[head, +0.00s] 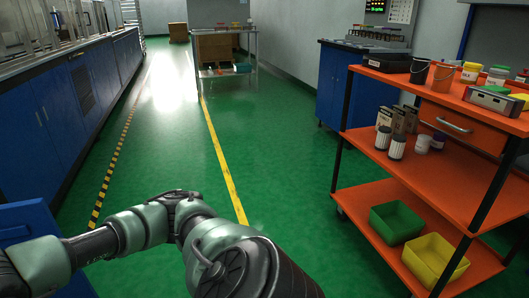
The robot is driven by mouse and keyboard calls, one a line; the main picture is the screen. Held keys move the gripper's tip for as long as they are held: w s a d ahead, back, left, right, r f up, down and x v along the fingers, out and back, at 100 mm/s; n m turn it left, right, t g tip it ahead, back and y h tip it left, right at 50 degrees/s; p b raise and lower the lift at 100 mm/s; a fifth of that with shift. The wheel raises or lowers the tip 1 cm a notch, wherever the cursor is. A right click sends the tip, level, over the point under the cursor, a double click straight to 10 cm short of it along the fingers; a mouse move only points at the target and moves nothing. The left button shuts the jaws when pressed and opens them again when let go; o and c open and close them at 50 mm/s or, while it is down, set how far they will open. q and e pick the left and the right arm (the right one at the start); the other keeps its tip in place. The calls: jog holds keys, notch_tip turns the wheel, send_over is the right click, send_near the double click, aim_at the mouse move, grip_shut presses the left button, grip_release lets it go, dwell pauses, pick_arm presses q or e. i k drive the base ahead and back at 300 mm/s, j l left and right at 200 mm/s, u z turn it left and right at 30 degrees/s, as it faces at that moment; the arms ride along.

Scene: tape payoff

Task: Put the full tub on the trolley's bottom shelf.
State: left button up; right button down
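The orange trolley (433,187) stands at the right, with a top, a middle shelf and a bottom shelf (384,221). An open green bin (397,222) and an open yellow bin (434,261) sit side by side on the bottom shelf. On the trolley's top are a white tub with a yellow band (470,73), a tub with a green top (497,75) and an orange bucket (442,78). I cannot tell which container is the full tub. My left arm crosses the lower left, but its gripper is out of view. My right gripper is not in view.
Small jars (396,147) and boxes stand on the middle shelf. A blue cabinet (342,85) is behind the trolley. Blue cabinets (45,115) line the left. A table (222,30) stands far back. The green floor (265,140) between is clear.

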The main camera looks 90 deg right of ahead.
aim_at(373, 203)
jog(key=z, duration=2.25)
jog(key=i+z, duration=0.1)
jog(key=z, duration=0.4)
jog(key=i+z, duration=0.1)
jog(key=z, duration=0.35)
jog(key=j+z, duration=0.1)
jog(key=z, duration=0.4)
jog(key=i+j+z, duration=0.1)
jog(key=z, duration=0.35)
jog(key=i+j, duration=0.15)
jog(key=j, duration=0.2)
jog(key=i+j, duration=0.15)
jog(key=j, duration=0.2)
jog(key=i+j, duration=0.15)
jog(key=j, duration=0.25)
jog(key=i+j, duration=0.15)
jog(key=j, duration=0.2)
jog(key=i+j, duration=0.15)
jog(key=j, duration=0.2)
jog(key=i+j, duration=0.15)
jog(key=j, duration=0.2)
jog(key=i+j, duration=0.15)
jog(key=j, duration=0.2)
jog(key=z, duration=0.05)
